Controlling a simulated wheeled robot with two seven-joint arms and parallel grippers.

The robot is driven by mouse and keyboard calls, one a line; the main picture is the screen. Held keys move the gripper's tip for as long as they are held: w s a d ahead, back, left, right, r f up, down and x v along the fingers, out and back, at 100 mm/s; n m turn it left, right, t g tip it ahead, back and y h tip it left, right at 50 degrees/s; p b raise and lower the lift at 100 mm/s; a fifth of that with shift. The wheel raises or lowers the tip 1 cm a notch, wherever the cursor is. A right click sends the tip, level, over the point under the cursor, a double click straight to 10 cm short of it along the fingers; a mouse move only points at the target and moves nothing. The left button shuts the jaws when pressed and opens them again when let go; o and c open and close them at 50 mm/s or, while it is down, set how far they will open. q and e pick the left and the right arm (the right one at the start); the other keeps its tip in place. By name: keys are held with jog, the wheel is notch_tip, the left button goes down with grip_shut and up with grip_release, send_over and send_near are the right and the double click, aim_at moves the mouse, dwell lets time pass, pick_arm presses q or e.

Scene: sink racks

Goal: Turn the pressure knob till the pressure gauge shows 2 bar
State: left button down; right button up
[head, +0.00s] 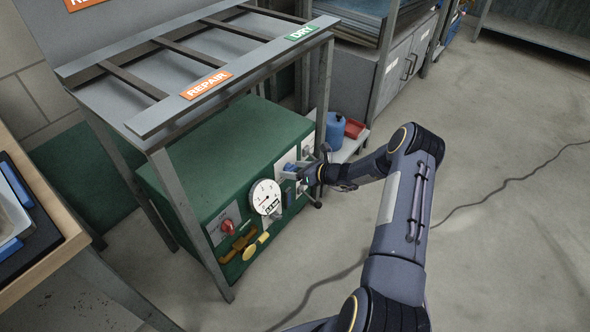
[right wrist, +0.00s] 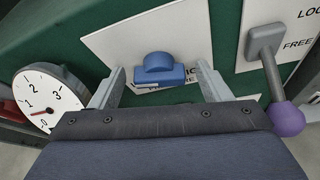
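The blue knob (right wrist: 160,70) sits on a white plate on the green cabinet front; the lettering below it is partly hidden. The round white pressure gauge (right wrist: 47,100) is left of it in the right wrist view. Its red needle seems to point between 0 and 1. The gauge also shows in the head view (head: 265,195). My right gripper (right wrist: 161,76) is open, with one finger on each side of the blue knob and visible gaps between. In the head view my right gripper (head: 298,180) is at the cabinet front, right of the gauge. My left gripper is not in view.
A lever with a purple ball (right wrist: 287,119) is close to the right finger, by a plate reading FREE. A red knob (head: 228,226) and a yellow handle (head: 255,245) are left of the gauge. A rack (head: 225,85) stands above the cabinet. The floor at right is clear except a cable.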

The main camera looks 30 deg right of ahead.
jog(key=p+v, duration=0.2)
jog(key=v, duration=0.5)
jog(key=shift+s, duration=0.4)
jog(key=shift+d+r, duration=0.1)
jog(key=shift+d, duration=0.05)
jog(key=s+a+r+n+g+y, duration=0.1)
jog(key=s+a+r+n+g, duration=0.25)
jog(key=a+r+n, duration=0.6)
jog(key=s+a+r+n+g+y, duration=0.15)
jog(key=s+a+r+n, duration=0.45)
jog(key=r, duration=0.7)
jog(key=s+a+r+n+g+h, duration=0.1)
jog(key=s+a+r+n+h, duration=0.15)
jog(key=s+n, duration=0.7)
jog(key=s+a+r+n+h, duration=0.25)
jog(key=s+n, duration=0.45)
jog(key=s, duration=0.5)
notch_tip(320, 180, up, 24)
jog(key=p, duration=2.4)
jog(key=shift+s+r+p, duration=0.15)
jog(key=shift+s+p, duration=0.15)
jog(key=shift+p, duration=0.1)
